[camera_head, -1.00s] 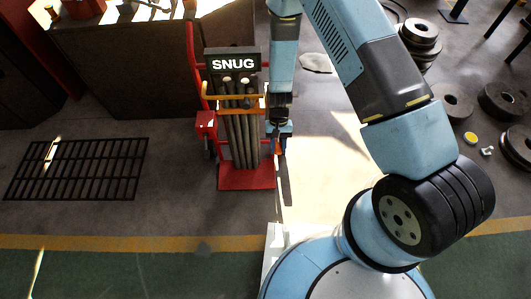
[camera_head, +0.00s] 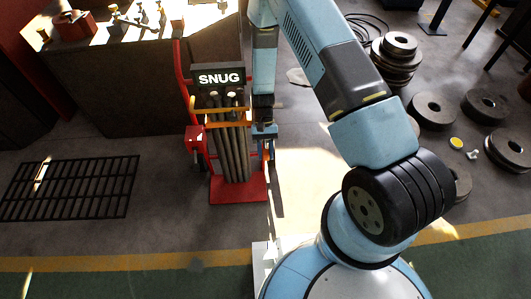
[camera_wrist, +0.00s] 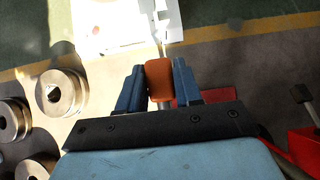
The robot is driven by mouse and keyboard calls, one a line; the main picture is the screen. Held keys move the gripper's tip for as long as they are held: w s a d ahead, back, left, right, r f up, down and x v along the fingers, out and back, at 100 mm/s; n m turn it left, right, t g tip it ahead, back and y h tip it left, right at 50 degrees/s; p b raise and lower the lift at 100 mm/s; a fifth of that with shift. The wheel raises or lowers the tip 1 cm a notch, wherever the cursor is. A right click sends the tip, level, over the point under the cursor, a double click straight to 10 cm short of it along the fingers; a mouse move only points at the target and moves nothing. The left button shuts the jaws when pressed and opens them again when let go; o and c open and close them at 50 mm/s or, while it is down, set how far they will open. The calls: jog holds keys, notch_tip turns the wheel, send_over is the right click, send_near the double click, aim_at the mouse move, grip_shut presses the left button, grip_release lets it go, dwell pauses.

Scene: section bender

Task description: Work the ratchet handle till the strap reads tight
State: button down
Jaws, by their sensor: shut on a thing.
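A red hand truck (camera_head: 252,188) holds an upright bundle of grey bars (camera_head: 232,152). A yellow-orange strap (camera_head: 203,110) runs across the bundle. The black sign (camera_head: 218,79) above it reads SNUG in white. My gripper (camera_head: 264,140) is at the right side of the truck, pointing down. In the wrist view my gripper (camera_wrist: 158,85) has its two blue fingers shut on an orange handle grip (camera_wrist: 158,76). A pale bar continues beyond the grip. The handle is hidden behind my gripper in the head view, and its link to the strap cannot be seen.
A dark bench (camera_head: 130,80) with small fittings stands behind the truck. A black grate (camera_head: 70,187) lies on the floor at left. Several round weights (camera_head: 433,111) lie at right. A red box (camera_head: 195,138) sits on the truck's left side. Floor in front is clear.

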jog(key=shift+w, duration=0.25)
jog(key=c, duration=1)
grip_release()
jog(key=shift+c, duration=0.2)
jog(key=shift+o, duration=1)
jog(key=v, duration=1.3)
jog(key=shift+w+r, duration=0.25)
